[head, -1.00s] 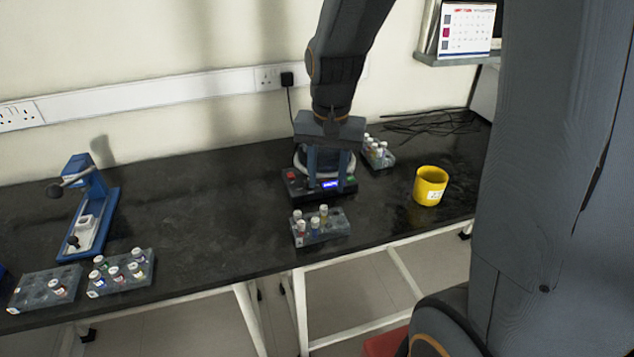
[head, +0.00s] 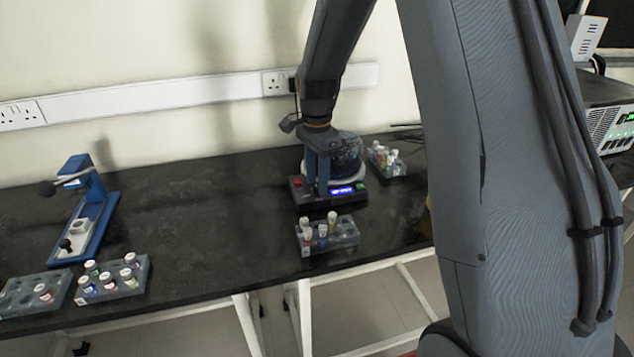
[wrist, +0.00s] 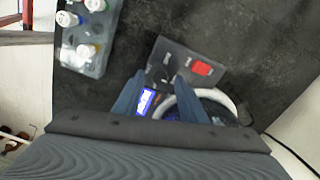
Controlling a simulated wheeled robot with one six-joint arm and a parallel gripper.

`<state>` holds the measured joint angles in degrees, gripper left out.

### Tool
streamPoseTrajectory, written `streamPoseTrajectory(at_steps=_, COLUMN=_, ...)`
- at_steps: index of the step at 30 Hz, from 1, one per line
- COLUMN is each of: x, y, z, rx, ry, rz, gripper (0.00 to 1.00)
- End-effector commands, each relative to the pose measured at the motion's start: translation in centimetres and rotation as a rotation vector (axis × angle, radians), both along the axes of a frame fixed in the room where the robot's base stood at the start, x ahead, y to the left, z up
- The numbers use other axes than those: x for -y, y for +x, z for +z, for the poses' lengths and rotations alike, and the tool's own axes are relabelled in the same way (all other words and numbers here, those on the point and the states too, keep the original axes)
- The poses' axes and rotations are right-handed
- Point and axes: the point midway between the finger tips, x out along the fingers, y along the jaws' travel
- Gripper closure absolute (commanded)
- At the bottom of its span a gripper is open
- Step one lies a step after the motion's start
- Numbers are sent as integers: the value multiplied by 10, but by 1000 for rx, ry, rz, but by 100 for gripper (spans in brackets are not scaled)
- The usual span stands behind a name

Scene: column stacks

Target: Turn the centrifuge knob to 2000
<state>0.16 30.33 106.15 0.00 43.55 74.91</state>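The centrifuge (head: 345,155) stands on the black bench, with a lit blue display, a red button and a green button on its front panel. Its round lid is partly hidden by my arm. My gripper (head: 317,188) points down at the left part of the panel, just left of the display. In the wrist view, the gripper's fingertips (wrist: 159,77) are apart, on either side of a dark knob (wrist: 160,76). I cannot tell whether they touch it. The red button (wrist: 202,68) and the display (wrist: 146,101) lie close by. The knob's setting is not readable.
A tube rack (head: 340,236) stands just in front of the centrifuge, and another (head: 388,163) behind its right side. Two racks and a blue press-like device (head: 92,210) are at the left. Bench between is clear. My arm hides much of the right side.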

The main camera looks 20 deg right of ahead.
Motion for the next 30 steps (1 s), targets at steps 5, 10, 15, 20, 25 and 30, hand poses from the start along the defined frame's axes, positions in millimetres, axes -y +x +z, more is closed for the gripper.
streamPoseTrajectory(at_steps=5, x=0, y=0, z=-13, rx=0, ry=0, rz=1, gripper=62)
streamPoseTrajectory(at_steps=10, x=0, y=0, z=-16, rx=1, ry=0, rz=1, gripper=62)
streamPoseTrajectory(at_steps=15, x=0, y=0, z=-16, rx=1, ry=0, rz=1, gripper=70)
streamPoseTrajectory(at_steps=20, x=0, y=0, z=-15, rx=1, ry=0, rz=1, gripper=97)
streamPoseTrajectory(at_steps=25, x=0, y=0, z=-15, rx=0, ry=0, rz=4, gripper=100)
streamPoseTrajectory(at_steps=30, x=0, y=-1, z=-15, rx=0, ry=0, rz=37, gripper=100)
